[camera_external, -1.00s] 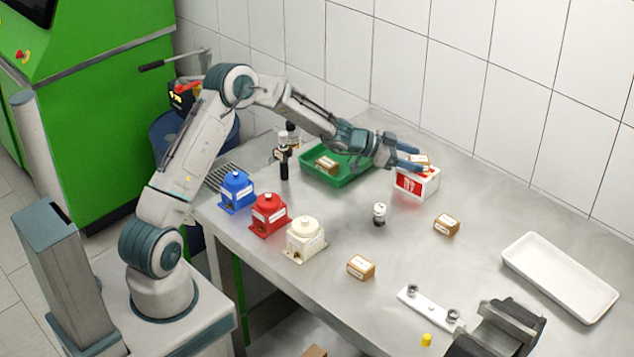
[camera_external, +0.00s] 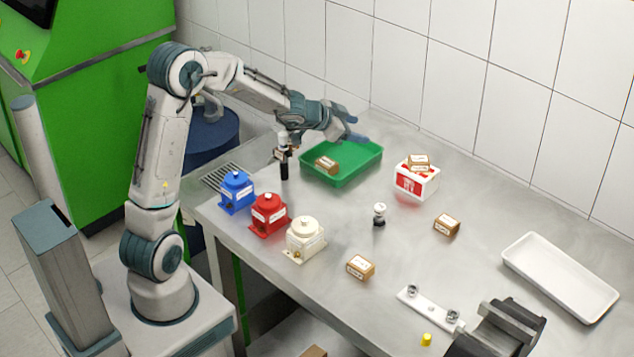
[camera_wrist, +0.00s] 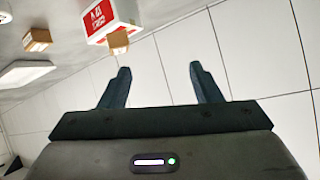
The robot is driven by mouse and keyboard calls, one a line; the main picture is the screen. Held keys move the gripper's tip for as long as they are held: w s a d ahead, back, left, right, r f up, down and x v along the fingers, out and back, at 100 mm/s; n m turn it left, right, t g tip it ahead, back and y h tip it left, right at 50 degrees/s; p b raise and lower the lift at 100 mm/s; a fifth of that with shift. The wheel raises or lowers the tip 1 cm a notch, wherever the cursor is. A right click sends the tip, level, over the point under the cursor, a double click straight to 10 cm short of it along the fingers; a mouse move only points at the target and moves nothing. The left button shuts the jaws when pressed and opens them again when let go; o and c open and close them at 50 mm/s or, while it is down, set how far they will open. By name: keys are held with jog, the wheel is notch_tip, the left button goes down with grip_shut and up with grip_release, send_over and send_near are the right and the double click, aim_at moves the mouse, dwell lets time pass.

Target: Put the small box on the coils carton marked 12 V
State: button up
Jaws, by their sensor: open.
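A small brown box (camera_external: 418,162) rests on top of the red and white carton (camera_external: 416,184) at the back of the bench. Both also show at the top of the wrist view, the small box (camera_wrist: 118,42) beside the carton (camera_wrist: 98,20). The marking on the carton is too small to read. My gripper (camera_external: 358,131) is open and empty above the green tray, to the left of the carton and apart from it. In the wrist view, its two fingers (camera_wrist: 160,80) stand apart with only wall tiles between them.
The green tray (camera_external: 372,165) holds another small brown box (camera_external: 326,163). Two more brown boxes (camera_external: 447,224) (camera_external: 360,266) lie on the bench. Blue, red and cream pumps (camera_external: 268,214) stand at the left. A white tray (camera_external: 560,277) lies at the right. The tiled wall is close behind.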

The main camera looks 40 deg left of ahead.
jog(key=s+a+r+n+g+y, duration=0.1)
jog(key=s+a+r+n+y, duration=0.3)
jog(key=s, duration=0.6)
jog(key=s+d+f+n+g, duration=0.1)
jog(key=s+g, duration=0.5)
jog(key=s, duration=2.1)
jog(key=shift+s+f+n+g, duration=0.15)
jog(key=shift+f+n+g, duration=0.25)
jog(key=shift+f+n, duration=0.25)
